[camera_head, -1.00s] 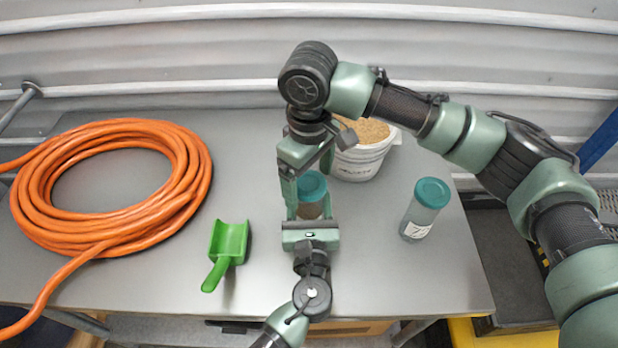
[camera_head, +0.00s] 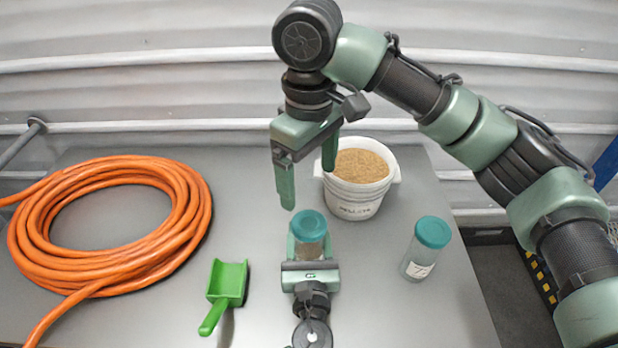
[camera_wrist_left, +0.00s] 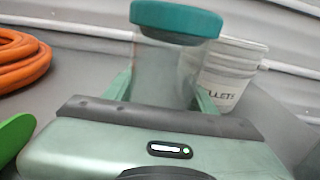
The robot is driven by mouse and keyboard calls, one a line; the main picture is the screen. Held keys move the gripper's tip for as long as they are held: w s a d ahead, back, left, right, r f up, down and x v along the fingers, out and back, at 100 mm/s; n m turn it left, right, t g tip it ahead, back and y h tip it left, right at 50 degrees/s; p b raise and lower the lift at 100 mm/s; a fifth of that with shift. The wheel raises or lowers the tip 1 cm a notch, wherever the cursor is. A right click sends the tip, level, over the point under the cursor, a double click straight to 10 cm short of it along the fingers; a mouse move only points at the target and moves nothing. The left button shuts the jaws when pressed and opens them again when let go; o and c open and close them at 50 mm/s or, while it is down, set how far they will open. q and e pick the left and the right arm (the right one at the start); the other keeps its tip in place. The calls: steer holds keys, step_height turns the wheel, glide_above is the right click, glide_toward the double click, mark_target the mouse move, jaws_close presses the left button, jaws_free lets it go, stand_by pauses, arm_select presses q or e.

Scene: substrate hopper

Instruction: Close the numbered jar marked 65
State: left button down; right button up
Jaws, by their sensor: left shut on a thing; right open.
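My right gripper (camera_head: 307,178) is open and empty, above and slightly behind the lid, fingers pointing down. A second teal-lidded jar (camera_head: 427,248) stands to the right, with a white label whose number is only partly readable, starting with 7.
A white bucket of tan pellets (camera_head: 354,200) stands behind the held jar. A green scoop (camera_head: 226,290) lies to the left. A coiled orange hose (camera_head: 110,220) covers the table's left side. Bare table (camera_head: 250,180) lies between hose and bucket.

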mark_target(310, 258)
arm_select(q)
steer(key=shift+c, duration=2.1)
jaws_free()
steer(key=shift+s, duration=0.15)
steer(key=shift+s+f, duration=0.1)
steer(key=shift+s, duration=0.25)
steer(key=s+b, duration=0.2)
steer(key=s, duration=0.5)
steer(key=shift+d, duration=0.1)
steer(key=shift+w, duration=0.1)
